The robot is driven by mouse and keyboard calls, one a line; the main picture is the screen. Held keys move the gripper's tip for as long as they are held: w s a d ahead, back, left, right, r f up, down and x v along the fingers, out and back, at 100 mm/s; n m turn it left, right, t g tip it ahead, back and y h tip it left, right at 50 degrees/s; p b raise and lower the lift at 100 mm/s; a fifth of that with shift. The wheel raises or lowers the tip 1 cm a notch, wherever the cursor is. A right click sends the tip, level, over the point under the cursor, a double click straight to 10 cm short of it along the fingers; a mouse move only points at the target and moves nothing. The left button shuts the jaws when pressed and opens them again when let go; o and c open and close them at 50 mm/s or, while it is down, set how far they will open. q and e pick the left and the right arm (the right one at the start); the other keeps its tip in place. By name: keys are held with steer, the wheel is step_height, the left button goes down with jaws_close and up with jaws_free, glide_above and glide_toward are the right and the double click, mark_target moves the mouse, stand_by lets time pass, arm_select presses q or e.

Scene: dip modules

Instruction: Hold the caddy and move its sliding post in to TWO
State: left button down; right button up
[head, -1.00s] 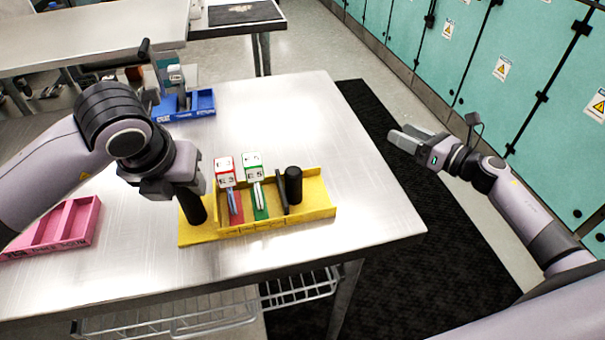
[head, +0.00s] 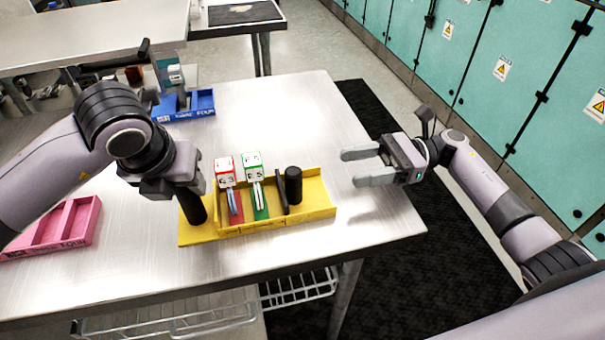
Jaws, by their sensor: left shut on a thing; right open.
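The yellow caddy (head: 232,233) sits on the metal table. A black upright handle (head: 193,207) stands at its left end, and my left gripper (head: 188,190) is shut on it.
A pink tray (head: 92,222) lies at the table's left edge. A blue tray (head: 205,104) with items stands at the back left. The table is clear behind the caddy and to its right. Teal cabinets (head: 470,60) line the right wall.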

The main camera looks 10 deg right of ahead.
mark_target(302, 197)
steer(key=a, duration=1.1)
steer(key=shift+a, duration=0.1)
